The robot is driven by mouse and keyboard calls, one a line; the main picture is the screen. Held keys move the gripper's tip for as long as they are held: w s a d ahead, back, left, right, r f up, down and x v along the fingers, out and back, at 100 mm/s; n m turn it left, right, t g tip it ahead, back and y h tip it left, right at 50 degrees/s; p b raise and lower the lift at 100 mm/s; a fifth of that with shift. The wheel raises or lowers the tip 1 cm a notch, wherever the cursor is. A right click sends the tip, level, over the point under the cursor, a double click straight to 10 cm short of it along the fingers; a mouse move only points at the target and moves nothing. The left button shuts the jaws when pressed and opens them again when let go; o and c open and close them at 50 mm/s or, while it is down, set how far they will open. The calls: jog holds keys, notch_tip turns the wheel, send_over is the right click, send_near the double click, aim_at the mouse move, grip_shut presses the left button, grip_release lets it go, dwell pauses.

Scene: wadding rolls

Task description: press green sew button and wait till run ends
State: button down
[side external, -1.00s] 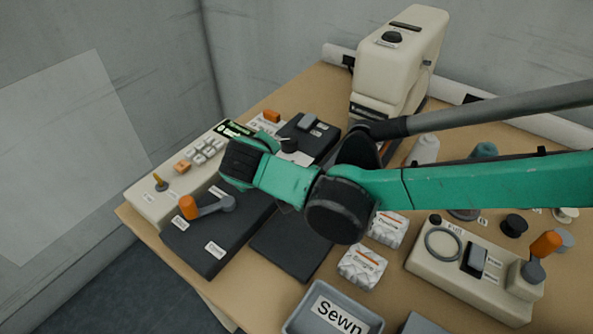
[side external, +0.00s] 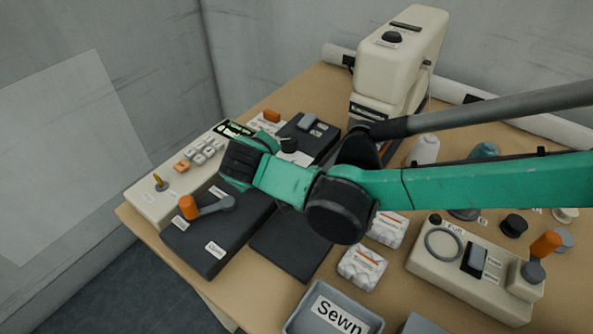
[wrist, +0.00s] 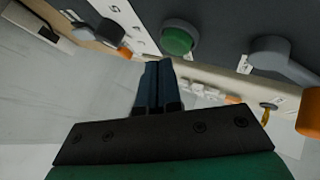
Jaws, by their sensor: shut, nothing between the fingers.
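The green button (wrist: 178,40) is a round, domed cap in a grey collar on a dark panel in the wrist view. My gripper (wrist: 158,65) is shut and empty. Its two dark fingers lie side by side, with their tips just below and left of the button in the picture. I cannot tell whether they touch it. In the side view my gripper's black body (side external: 241,163) is over the dark control box, and my arm hides the fingertips and the button. The cream sewing machine (side external: 400,60) stands at the back.
An orange-handled lever (side external: 190,207) sits on the dark control box (side external: 210,250). A cream keypad panel (side external: 160,200) lies left of it. White wrapped packs (side external: 362,267), a grey "Sewn" tray (side external: 300,318) and a cream device with a ring (side external: 470,275) are to the right.

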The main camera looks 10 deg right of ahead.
jog(key=shift+f, duration=0.15)
jog(key=shift+f, duration=0.45)
dwell(0.3)
jog(key=shift+r, duration=0.6)
jog(key=shift+r, duration=3)
jog(key=shift+d, duration=0.1)
